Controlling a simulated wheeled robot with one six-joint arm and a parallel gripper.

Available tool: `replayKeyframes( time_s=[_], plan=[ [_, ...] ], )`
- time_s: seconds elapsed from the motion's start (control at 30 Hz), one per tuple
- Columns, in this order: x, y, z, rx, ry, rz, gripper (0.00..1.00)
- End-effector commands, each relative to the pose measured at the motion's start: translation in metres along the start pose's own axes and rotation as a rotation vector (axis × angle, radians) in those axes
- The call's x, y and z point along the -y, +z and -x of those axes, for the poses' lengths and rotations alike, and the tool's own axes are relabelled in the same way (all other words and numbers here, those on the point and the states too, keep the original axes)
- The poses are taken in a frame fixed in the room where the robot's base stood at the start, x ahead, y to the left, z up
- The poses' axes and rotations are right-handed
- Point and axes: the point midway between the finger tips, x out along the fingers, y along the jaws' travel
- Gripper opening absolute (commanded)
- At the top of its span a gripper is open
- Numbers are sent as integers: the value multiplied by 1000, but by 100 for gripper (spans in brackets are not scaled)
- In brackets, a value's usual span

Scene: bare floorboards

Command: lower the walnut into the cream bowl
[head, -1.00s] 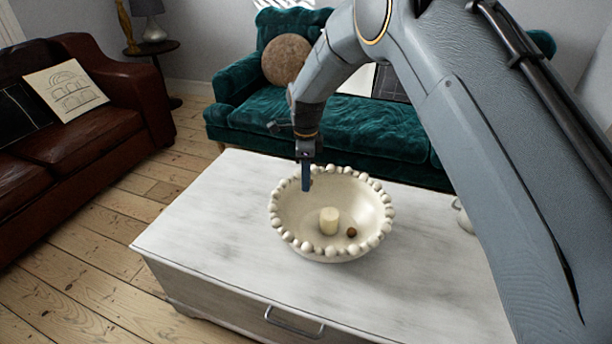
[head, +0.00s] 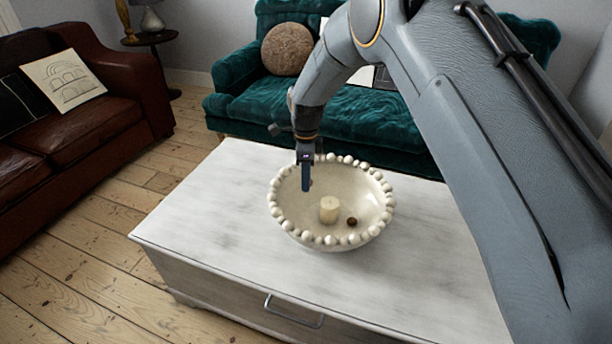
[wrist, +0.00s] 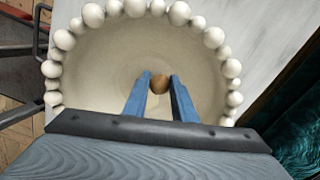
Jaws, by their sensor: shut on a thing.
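The cream bowl (head: 300,222), with round beads along its rim, stands on the white table; it also fills much of the wrist view (wrist: 95,60). My gripper (head: 306,188) points down over the bowl's left inner side in the head view. In the wrist view, its blue fingers (wrist: 160,86) are shut on the brown walnut (wrist: 160,83), with the bowl's inside behind it. In the head view the held walnut is mostly hidden by a finger. I cannot tell its exact height above the bowl's inner surface.
A pale cylinder (head: 329,209) and a small dark brown ball (head: 352,221) lie in the bowl. The white table (head: 215,215) is clear to the bowl's left. A teal sofa (head: 375,125) stands behind, a brown leather sofa (head: 85,130) at left.

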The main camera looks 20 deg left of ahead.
Motion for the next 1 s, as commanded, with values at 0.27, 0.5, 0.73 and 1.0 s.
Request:
replayKeyframes(
  time_s=[0.27, 0.5, 0.73, 1.0],
  plan=[
    [0, 0, -14, 0, 0, 0, 4],
    [0, 0, -24, 0, 0, 0, 4],
    [0, 0, -35, 0, 1, 0, 4],
    [0, 0, -47, 0, 0, 0, 4]
  ],
)
